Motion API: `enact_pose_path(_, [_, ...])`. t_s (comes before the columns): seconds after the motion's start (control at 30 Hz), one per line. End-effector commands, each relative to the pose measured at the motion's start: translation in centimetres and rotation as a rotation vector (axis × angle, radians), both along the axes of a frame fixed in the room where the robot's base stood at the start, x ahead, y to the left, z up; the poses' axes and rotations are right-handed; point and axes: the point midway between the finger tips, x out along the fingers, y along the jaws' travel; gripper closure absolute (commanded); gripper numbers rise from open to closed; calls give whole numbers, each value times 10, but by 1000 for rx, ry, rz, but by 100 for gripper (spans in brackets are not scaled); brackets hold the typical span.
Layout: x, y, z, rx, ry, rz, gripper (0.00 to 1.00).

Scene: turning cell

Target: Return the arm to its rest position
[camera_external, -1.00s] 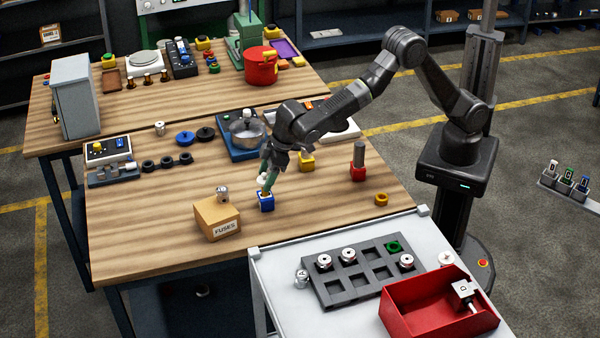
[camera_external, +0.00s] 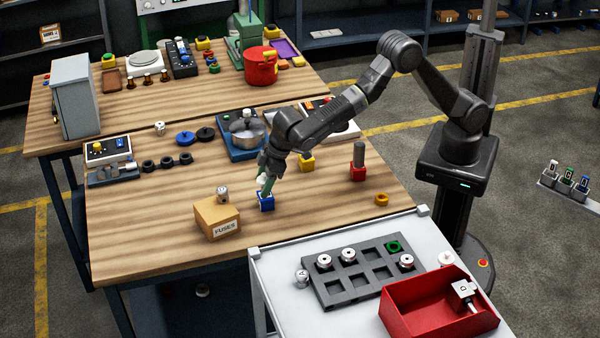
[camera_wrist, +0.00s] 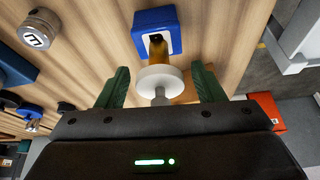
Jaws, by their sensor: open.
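My gripper (camera_external: 265,178) is low over the wooden table, at the blue block (camera_external: 266,203). In the wrist view, my gripper (camera_wrist: 161,85) has its two green fingers spread apart, with a gap on each side of a white disc (camera_wrist: 160,78). The disc tops an amber stem (camera_wrist: 157,52) that stands in the blue block (camera_wrist: 157,32). Nothing is gripped. My arm is stretched out from its column over the table, bent at the elbow. In the outside view the fingers partly cover the stem and disc.
A yellow block (camera_external: 307,163) and a red block (camera_external: 358,173) are to the right. A blue device (camera_external: 240,140) stands behind. The table's left front is clear.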

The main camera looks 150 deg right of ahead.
Motion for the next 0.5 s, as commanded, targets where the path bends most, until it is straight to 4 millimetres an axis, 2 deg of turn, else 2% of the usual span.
enact_pose_path(0.1, [3, -4, -14, -2, -1, 0, 38])
enact_pose_path(0.5, [4, -4, 69, -3, -5, 0, 38])
